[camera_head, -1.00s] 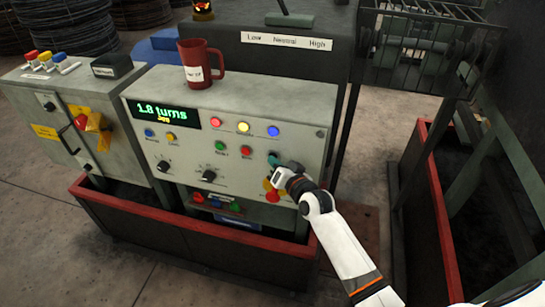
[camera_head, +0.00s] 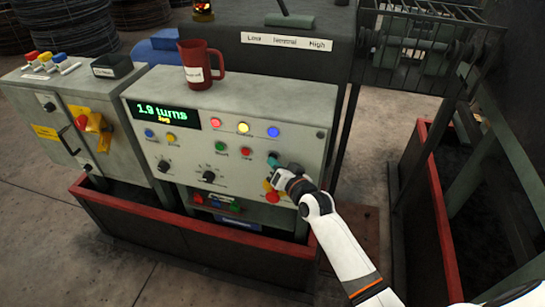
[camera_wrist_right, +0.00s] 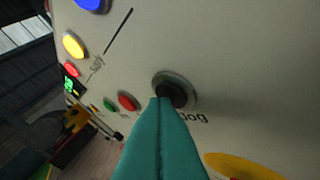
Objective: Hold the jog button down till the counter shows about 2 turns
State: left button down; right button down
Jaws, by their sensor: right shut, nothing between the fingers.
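The counter (camera_head: 165,112) on the control panel reads 1.9 turns in green, with smaller yellow text below. The black jog button (camera_wrist_right: 172,90) sits in a grey ring, with the label "Jog" beside it. My right gripper (camera_head: 274,160) is shut and empty, its teal fingertips together at the button. In the right wrist view the fingertips (camera_wrist_right: 161,101) overlap the button's lower edge and appear to touch it. In the head view the button is hidden by the gripper. My left gripper is not in view.
A red emergency stop on yellow (camera_head: 272,197) lies just below my right gripper. Green (camera_head: 220,146) and red (camera_head: 246,153) buttons sit to its left. A red mug (camera_head: 200,66) stands on top of the panel. A red-rimmed trough (camera_head: 190,228) runs below.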

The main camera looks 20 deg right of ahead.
jog(key=shift+s+a+p, duration=0.35)
jog(key=shift+s+a, duration=0.05)
jog(key=shift+s, duration=0.2)
jog(key=s+a+p, duration=0.1)
jog(key=s, duration=0.1)
jog(key=s+a+p, duration=0.1)
jog(key=s+p, duration=0.1)
jog(key=shift+a, duration=0.4)
jog(key=shift+f, duration=0.1)
dwell(0.7)
